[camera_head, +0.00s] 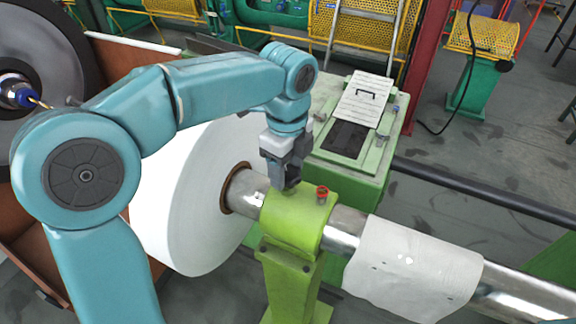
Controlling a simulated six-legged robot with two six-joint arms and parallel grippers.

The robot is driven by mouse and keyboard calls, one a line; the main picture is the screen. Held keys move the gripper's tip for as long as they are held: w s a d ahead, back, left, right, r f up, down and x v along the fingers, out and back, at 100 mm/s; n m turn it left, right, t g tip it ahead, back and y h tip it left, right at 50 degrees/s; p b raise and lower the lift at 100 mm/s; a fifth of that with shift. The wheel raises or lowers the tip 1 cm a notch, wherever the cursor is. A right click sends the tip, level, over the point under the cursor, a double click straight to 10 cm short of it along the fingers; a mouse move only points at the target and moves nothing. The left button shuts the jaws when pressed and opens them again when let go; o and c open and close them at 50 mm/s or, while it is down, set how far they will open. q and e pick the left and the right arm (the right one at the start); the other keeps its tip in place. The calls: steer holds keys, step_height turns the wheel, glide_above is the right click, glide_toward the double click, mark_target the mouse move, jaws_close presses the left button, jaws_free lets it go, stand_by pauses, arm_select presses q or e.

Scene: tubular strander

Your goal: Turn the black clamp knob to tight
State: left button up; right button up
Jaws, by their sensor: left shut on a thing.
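A yellow-green clamp block (296,228) sits around the steel shaft on a green post. My left gripper (289,180) reaches down from above to the top of this block, at its left side. Its dark fingers are shut on the black clamp knob. The fingers hide most of the knob, so its turn angle cannot be told. A small red knob (322,192) stands on the same block, just right of the fingers and apart from them. My right gripper is not in view.
A large white roll (195,200) is on the steel shaft (342,228) left of the clamp. A white cloth (412,268) hangs over the shaft at the right. A green cabinet with a clipboard (362,100) stands behind. The floor at the right is mostly free.

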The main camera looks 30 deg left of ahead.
arm_select(q)
steer(key=m, duration=0.4)
steer(key=shift+a+m, duration=0.1)
steer(key=shift+m, duration=0.2)
steer(key=shift+w+r+m, duration=0.1)
steer(key=shift+m, duration=1.5)
steer(key=shift+w+m, duration=0.1)
steer(key=shift+m, duration=0.2)
steer(key=o, duration=1)
steer(key=shift+o, duration=0.2)
steer(key=shift+a, duration=0.1)
